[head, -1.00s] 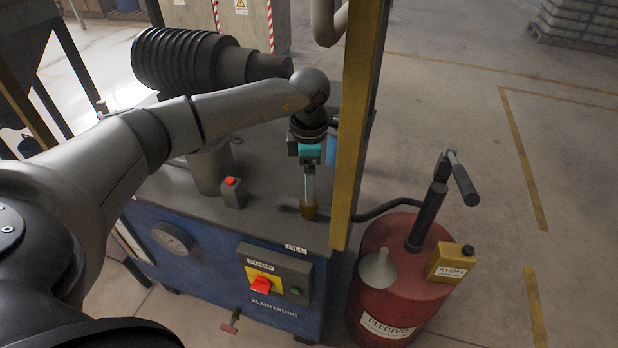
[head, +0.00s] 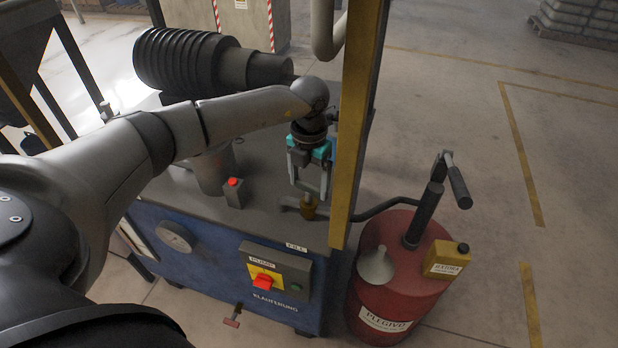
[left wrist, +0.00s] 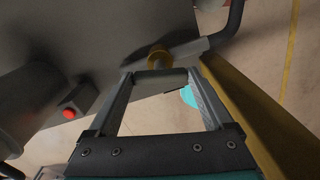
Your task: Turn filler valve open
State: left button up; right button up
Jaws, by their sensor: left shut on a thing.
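The filler valve (head: 309,208) is a small brass-coloured fitting on the grey machine top, near the yellow post. In the left wrist view the brass fitting (left wrist: 158,57) sits just beyond the fingertips. My left gripper (head: 309,196) points down at the valve from above. Its fingers are well apart, and a short dark grey bar, which looks like the valve handle (left wrist: 160,74), spans between the fingertips in the left wrist view. The gripper is shut on this handle. The fingers partly hide the valve in the head view. My right gripper is not in view.
The yellow post (head: 357,130) stands close to the right of my left gripper. A black hose (head: 385,206) runs from the valve to a red drum (head: 385,290) with a pump. A red button (head: 232,182) and a pump switch panel (head: 275,272) are nearby.

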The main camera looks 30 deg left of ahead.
aim_at(309, 185)
pick_arm(q)
jog(key=shift+w+r+n+p, duration=0.1)
jog(key=shift+n+p, duration=0.4)
jog(key=shift+n, duration=1)
jog(key=o, duration=1.1)
jog(key=shift+o, duration=0.2)
notch_tip(309, 185, up, 8)
jog(key=shift+f, duration=0.25)
jog(key=shift+f, duration=0.1)
